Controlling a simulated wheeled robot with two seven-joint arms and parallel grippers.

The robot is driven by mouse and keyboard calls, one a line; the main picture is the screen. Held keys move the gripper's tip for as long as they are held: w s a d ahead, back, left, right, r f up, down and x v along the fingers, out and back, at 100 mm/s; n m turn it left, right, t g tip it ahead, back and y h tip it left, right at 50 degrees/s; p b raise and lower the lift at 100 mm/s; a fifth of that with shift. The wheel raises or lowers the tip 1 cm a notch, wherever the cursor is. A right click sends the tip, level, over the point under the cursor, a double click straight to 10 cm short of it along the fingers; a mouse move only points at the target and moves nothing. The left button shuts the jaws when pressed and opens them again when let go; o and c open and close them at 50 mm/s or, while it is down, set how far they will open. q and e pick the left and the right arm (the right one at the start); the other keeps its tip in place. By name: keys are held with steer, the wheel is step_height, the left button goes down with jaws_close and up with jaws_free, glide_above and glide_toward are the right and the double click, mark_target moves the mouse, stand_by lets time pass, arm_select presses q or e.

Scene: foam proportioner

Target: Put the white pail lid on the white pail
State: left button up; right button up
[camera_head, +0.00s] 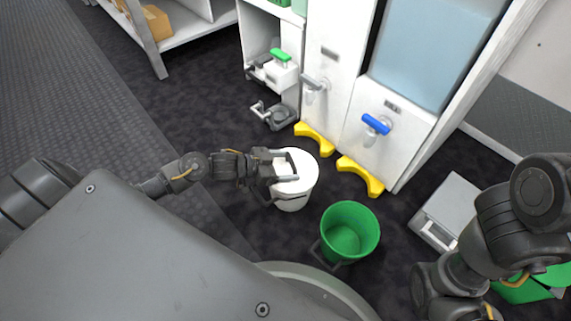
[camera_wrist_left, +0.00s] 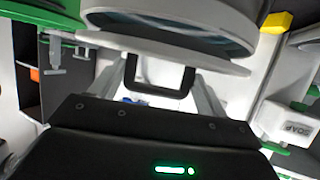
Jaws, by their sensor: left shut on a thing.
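The white pail (camera_head: 292,201) stands on the dark floor. The white pail lid (camera_head: 306,166) is over its top in the head view. My left gripper (camera_head: 287,167) is shut on the lid, at its dark handle (camera_wrist_left: 160,92) in the left wrist view. That view is upside down. In it the lid (camera_wrist_left: 160,58) is seen nearly edge-on, and the round mouth of the pail (camera_wrist_left: 175,12) shows past it, so a gap seems to be between them. My right arm is at the lower right, but its fingers do not show.
A green bucket (camera_head: 350,232) stands close to the pail at the lower right. A white cabinet with a blue-handled tap (camera_head: 376,124) and yellow feet (camera_head: 360,176) stands behind. A grey box (camera_head: 447,207) is to the right. Dark floor left of the pail is free.

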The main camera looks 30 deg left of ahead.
arm_select(q)
steer(key=shift+r, duration=0.1)
steer(key=shift+f, duration=0.6)
stand_by(0.4)
steer(key=o, duration=0.7)
